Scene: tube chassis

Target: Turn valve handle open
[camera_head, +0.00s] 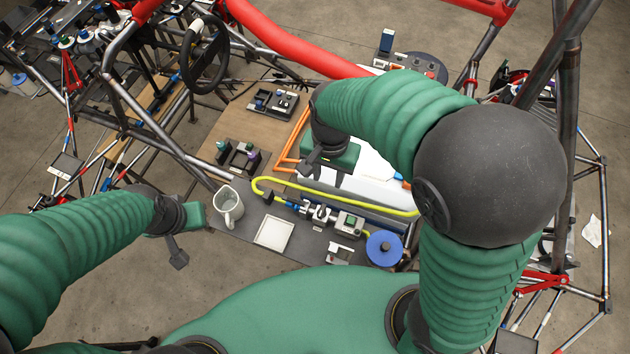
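A valve and fitting assembly (318,212) with silver metal parts and a blue section lies on the dark work board, joined to a yellow hose (350,201). A blue round disc (384,248) sits at its right end. I cannot tell for sure which part is the valve handle. My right gripper (322,170) hangs above the white surface behind the hose, apart from the assembly. Its dark fingertips show with a gap and nothing between them. My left gripper (178,256) is left of the board, over the floor, away from the assembly. Its fingers are partly hidden.
A white mug (228,206) and a white square tray (273,233) are at the board's front left. Small dark fixtures (239,157) stand behind them. A red tube (290,43) and steel frame tubes (155,125) surround the board. Floor at lower left is clear.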

